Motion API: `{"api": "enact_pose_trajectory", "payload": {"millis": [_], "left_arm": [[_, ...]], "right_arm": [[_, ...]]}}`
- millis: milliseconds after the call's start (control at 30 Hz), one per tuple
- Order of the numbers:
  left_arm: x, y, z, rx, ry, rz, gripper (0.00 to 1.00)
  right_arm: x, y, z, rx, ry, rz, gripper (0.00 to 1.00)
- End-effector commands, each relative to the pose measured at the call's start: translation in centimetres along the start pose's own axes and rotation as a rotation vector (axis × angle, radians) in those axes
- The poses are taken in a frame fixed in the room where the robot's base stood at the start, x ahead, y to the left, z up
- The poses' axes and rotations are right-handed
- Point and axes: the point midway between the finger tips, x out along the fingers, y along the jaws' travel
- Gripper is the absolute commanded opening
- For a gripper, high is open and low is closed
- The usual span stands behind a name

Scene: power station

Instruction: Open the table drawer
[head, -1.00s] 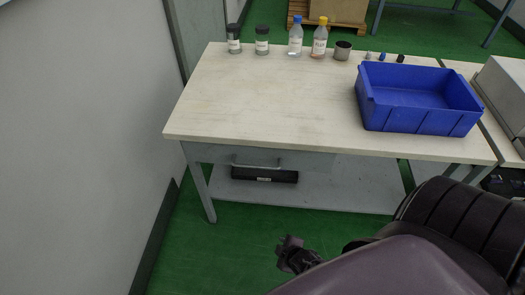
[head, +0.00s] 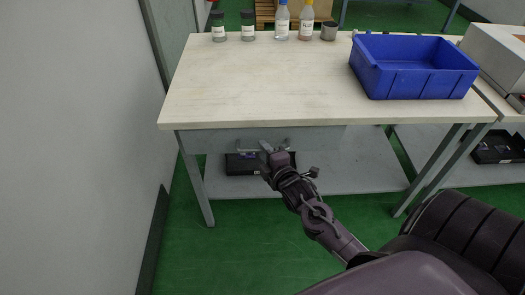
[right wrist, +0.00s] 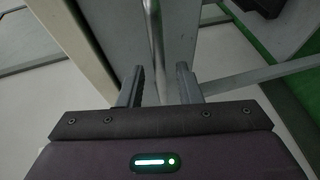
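The table (head: 270,85) has a light wooden top and a grey drawer (head: 205,141) under its front edge, which looks shut. The drawer's metal bar handle (head: 247,150) is partly hidden by my right gripper. My right gripper (head: 266,150) is at the handle, reaching up from the lower right. In the right wrist view, my right gripper (right wrist: 160,70) is open, its two fingers apart. The handle bar (right wrist: 154,40) runs between the fingertips there, with gaps at both sides. My left gripper is not in view.
A blue bin (head: 415,68) stands on the table's right side. Several jars and bottles (head: 282,22) line the back edge. A black box (head: 238,164) lies on the lower shelf (head: 350,170). A wall (head: 75,150) is at the left; green floor is clear in front.

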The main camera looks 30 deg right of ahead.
Motion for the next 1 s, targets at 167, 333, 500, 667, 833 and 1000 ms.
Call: {"api": "enact_pose_trajectory", "payload": {"millis": [167,333,500,667,833,1000], "left_arm": [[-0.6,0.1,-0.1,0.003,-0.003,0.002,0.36],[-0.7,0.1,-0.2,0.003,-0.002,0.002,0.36],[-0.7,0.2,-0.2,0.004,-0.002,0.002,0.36],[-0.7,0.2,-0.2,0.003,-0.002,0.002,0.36],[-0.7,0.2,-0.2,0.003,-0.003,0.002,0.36],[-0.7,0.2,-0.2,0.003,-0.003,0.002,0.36]], "right_arm": [[1.6,0.0,0.0,0.001,-0.001,0.000,0.32],[1.8,-0.1,0.0,0.001,0.000,-0.001,0.32],[1.8,-0.1,0.0,0.001,0.000,-0.001,0.28],[1.8,-0.1,0.0,0.001,0.000,-0.001,0.07],[1.8,-0.1,0.0,0.001,0.000,-0.002,0.00],[1.8,-0.1,0.0,0.001,0.000,-0.002,0.00]]}}
